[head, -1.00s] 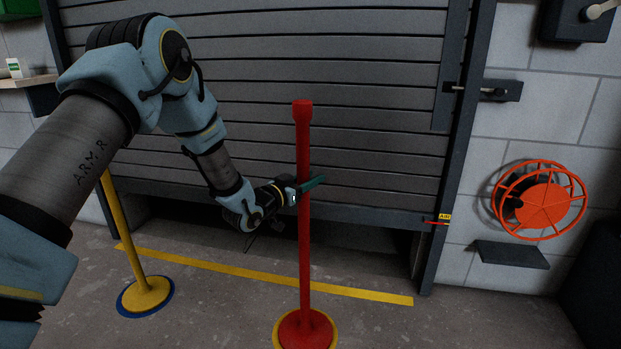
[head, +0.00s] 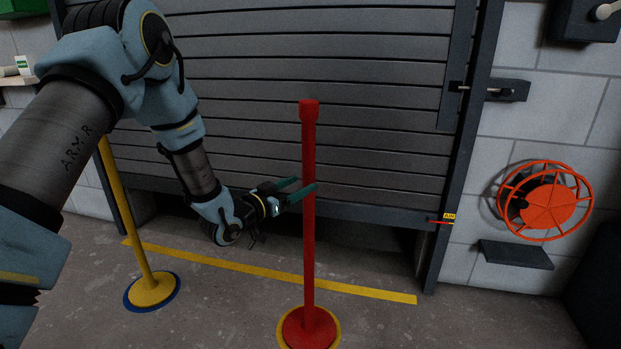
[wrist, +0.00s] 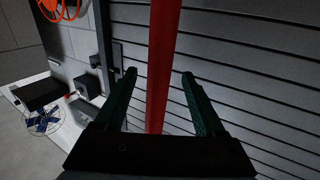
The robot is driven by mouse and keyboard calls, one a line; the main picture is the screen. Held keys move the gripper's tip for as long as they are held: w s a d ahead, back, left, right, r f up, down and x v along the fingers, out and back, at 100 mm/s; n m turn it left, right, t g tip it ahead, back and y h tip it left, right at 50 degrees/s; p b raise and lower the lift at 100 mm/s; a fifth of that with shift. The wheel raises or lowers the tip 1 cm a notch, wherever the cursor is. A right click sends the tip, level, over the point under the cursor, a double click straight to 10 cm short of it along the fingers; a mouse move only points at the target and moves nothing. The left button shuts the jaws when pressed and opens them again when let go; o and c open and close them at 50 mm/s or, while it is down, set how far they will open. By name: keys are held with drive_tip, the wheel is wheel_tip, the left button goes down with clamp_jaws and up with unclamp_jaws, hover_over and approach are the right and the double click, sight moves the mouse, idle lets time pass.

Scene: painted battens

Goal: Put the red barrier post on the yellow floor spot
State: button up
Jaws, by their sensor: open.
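The red barrier post (head: 309,240) stands upright in the head view. Its round red base rests on the yellow floor spot (head: 284,342), whose rim shows around the base. My gripper (head: 307,184) is at the post's mid-height, with its green fingers spread. One finger crosses in front of the post and the other ends at its left edge. In the wrist view the post (wrist: 162,70) runs between the open fingers (wrist: 158,73), with a gap on each side. The front part of the spot is cut off by the frame edge.
A yellow post (head: 130,220) stands on a blue floor spot (head: 128,300) at the left. A yellow floor line (head: 240,267) runs before the grey shutter (head: 390,130). An orange reel (head: 548,205) hangs on the right wall. Floor to the right of the red post is clear.

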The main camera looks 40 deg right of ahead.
drive_tip(key=a, duration=0.5)
drive_tip(key=shift+s, duration=0.25)
drive_tip(key=w+a+n+t+y, duration=0.45)
drive_tip(key=w+a+y, duration=0.25)
drive_tip(key=w+a, duration=0.65)
drive_tip(key=w+a+n+t+y, duration=0.1)
drive_tip(key=a+n+y, duration=0.35)
drive_tip(key=a, duration=0.95)
drive_tip(key=s+a+r+n+g+y, duration=0.1)
drive_tip(key=s+a+n+g+y, duration=0.1)
drive_tip(key=s+a, duration=0.5)
drive_tip(key=s+a+r+n+g+y, duration=0.1)
drive_tip(key=s+a+n+g+y, duration=0.2)
drive_tip(key=s+a, duration=0.5)
drive_tip(key=a+n+y, duration=0.1)
drive_tip(key=a, duration=0.5)
drive_tip(key=shift+s+a+r+n+g, duration=0.3)
drive_tip(key=shift+g, duration=0.05)
